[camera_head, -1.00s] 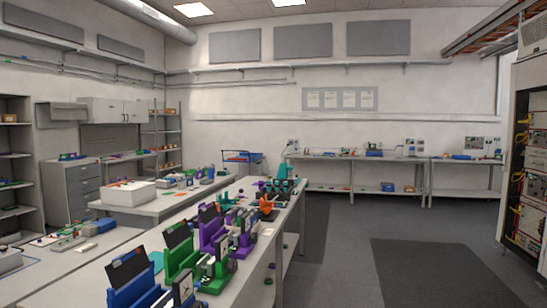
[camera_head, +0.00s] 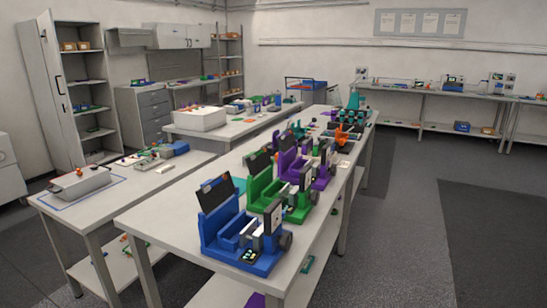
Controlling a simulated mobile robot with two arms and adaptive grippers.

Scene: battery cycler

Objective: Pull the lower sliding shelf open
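Neither of my grippers is in view. I cannot make out a lower sliding shelf in the head view. The long white workbench (camera_head: 150,217) in the middle has an under-shelf (camera_head: 224,293), but I cannot tell whether it slides. On the bench top stand a blue device (camera_head: 232,238), a green device (camera_head: 267,190) and a purple device (camera_head: 296,168) in a row.
A tall open cabinet (camera_head: 43,100) stands at the far left, with a grey drawer unit (camera_head: 150,118) beside it. A side bench (camera_head: 75,212) is at left. Wall benches (camera_head: 440,92) run along the back right. The dark floor (camera_head: 400,230) at right is clear.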

